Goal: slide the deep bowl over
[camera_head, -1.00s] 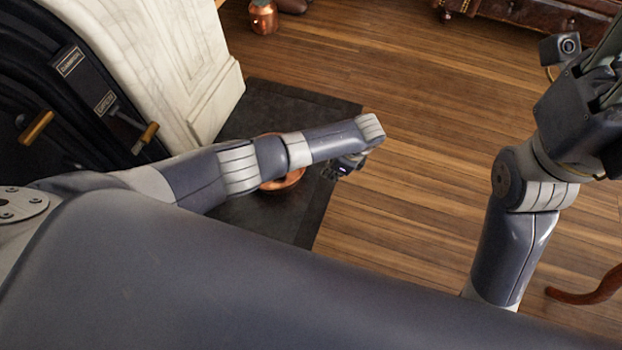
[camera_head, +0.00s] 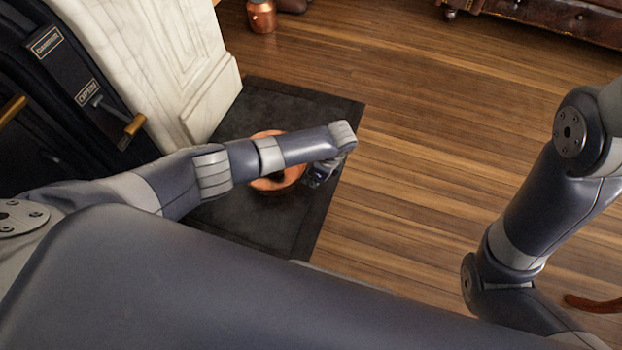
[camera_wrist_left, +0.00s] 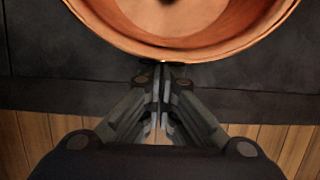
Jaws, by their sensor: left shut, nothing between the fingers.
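The deep bowl (camera_head: 272,184) is copper-coloured and sits on the dark hearth slab (camera_head: 330,115). In the head view my left forearm crosses over it and hides its middle. In the left wrist view the bowl (camera_wrist_left: 180,45) fills the top, with its near rim toward me. My left gripper (camera_wrist_left: 160,72) is shut and empty, its fingertips right at the rim's outer side; I cannot tell if they touch. In the head view the left gripper (camera_head: 318,178) is partly hidden under the wrist, at the bowl's right side. My right gripper is out of view; only its arm shows at the right.
The white marble fireplace side (camera_head: 190,80) and the black stove front with handles (camera_head: 110,110) stand at the left. A copper pot (camera_head: 261,16) is at the top. A leather seat (camera_head: 560,18) is at the top right.

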